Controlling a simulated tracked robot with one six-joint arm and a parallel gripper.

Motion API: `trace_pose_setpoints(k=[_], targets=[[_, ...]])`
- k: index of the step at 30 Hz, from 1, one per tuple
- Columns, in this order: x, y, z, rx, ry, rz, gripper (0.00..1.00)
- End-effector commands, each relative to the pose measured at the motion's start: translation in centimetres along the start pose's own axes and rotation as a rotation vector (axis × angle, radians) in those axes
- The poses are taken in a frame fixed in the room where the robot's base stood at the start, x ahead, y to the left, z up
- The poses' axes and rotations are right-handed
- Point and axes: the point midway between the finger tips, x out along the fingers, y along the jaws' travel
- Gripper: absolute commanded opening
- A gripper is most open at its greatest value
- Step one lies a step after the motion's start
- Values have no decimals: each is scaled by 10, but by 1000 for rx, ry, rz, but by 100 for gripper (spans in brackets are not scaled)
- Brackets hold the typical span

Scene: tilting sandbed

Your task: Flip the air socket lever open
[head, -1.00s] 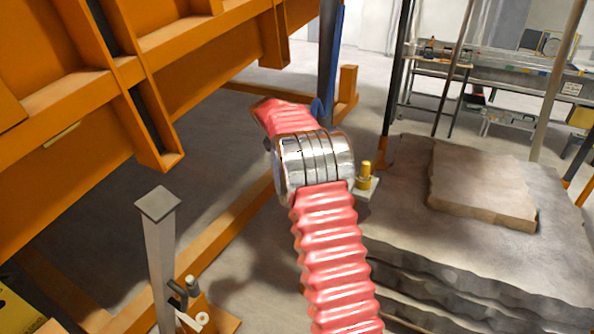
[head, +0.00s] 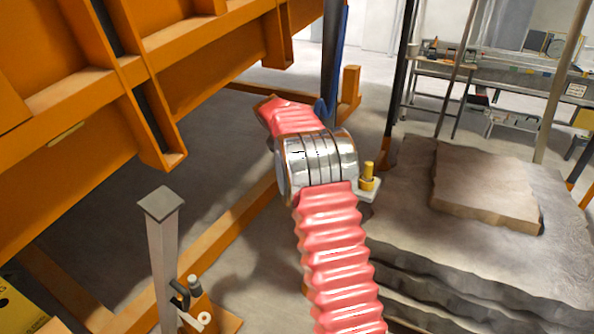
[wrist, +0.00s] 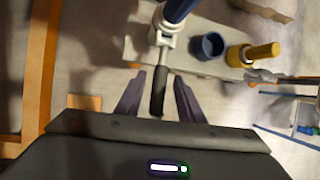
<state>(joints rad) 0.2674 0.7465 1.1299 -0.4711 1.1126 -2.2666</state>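My gripper (wrist: 158,97) is open in the wrist view, one dark finger on each side of a black lever handle (wrist: 158,92). The handle lies between the fingers, with a gap visible on both sides. It hangs from a pale grey socket fitting (wrist: 165,38) with a blue part (wrist: 179,8) above it. I cannot tell how deep the handle sits between the fingers. In the head view my red-sleeved arm hides the gripper and the lever.
Beside the socket, a blue round cap (wrist: 208,46) and a yellow fitting (wrist: 252,53) stand on a pale plate (wrist: 218,67). The yellow fitting also shows in the head view (head: 368,177). Stacked stone slabs (head: 470,250) are right; an orange steel frame (head: 90,150) is left.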

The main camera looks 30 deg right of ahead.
Motion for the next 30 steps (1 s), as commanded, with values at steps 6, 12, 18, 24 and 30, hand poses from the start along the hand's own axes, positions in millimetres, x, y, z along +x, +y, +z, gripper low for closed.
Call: trace_pose_setpoints(k=[6, 12, 18, 24, 30], targets=[[-23, 0, 0, 0, -2, 2, 35], [-58, 1, 0, -1, -2, 4, 35], [-93, 1, -1, -1, -2, 3, 35], [-122, 0, -1, -1, -1, 2, 35], [-134, 0, -2, -2, 1, 0, 35]])
